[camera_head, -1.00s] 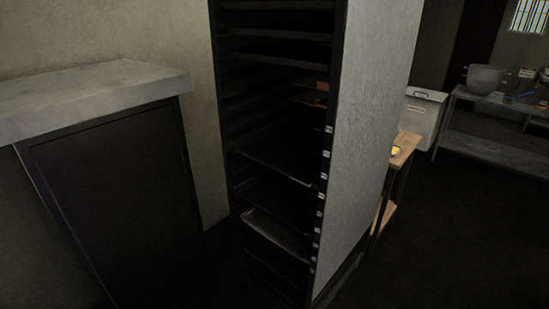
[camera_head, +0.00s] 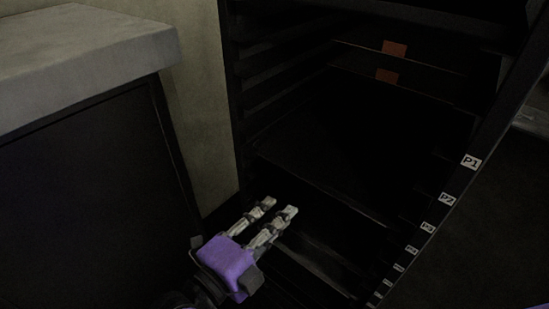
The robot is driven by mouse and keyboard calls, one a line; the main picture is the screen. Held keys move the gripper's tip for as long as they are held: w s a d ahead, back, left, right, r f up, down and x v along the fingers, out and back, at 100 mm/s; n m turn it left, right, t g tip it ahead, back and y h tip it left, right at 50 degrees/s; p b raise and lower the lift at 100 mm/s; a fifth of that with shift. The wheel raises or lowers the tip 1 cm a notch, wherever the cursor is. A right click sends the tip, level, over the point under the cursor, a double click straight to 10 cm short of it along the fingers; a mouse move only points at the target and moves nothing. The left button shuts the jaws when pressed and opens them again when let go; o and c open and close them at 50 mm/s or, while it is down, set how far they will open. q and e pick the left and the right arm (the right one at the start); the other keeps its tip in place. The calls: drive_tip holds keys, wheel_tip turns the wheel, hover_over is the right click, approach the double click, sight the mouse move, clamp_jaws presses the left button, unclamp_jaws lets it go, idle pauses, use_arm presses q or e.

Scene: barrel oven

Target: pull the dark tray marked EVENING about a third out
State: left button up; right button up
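The dark rack (camera_head: 237,110) holds several dark trays. I cannot read the word EVENING on any of them. Two upper trays carry orange-brown tags (camera_head: 395,48) and (camera_head: 387,76) with no readable writing. A wide dark tray (camera_head: 325,180) lies in the middle of the rack, and the front edge of a lower tray (camera_head: 315,258) shows below it. My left gripper (camera_head: 279,207) is open and empty, its two pale fingers apart, low before the rack's left side. Contact with a tray cannot be told. My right gripper's fingers are not in view.
A dark cabinet (camera_head: 95,200) with a thick grey top (camera_head: 85,55) stands close on the left. White labels such as P1 (camera_head: 471,162) and P2 (camera_head: 447,199) run down the rack's right upright. Dark floor (camera_head: 490,250) is open at the right.

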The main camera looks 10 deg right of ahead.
use_arm(q)
drive_tip(key=w+d+m, duration=0.3)
drive_tip(key=w+d, duration=0.2)
drive_tip(key=d, duration=0.4)
drive_tip(key=shift+w+r+p, duration=0.3)
drive_tip(key=shift+w+r, duration=0.05)
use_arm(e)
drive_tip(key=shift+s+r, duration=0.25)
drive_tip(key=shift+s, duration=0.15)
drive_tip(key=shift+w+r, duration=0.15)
use_arm(q)
clamp_jaws()
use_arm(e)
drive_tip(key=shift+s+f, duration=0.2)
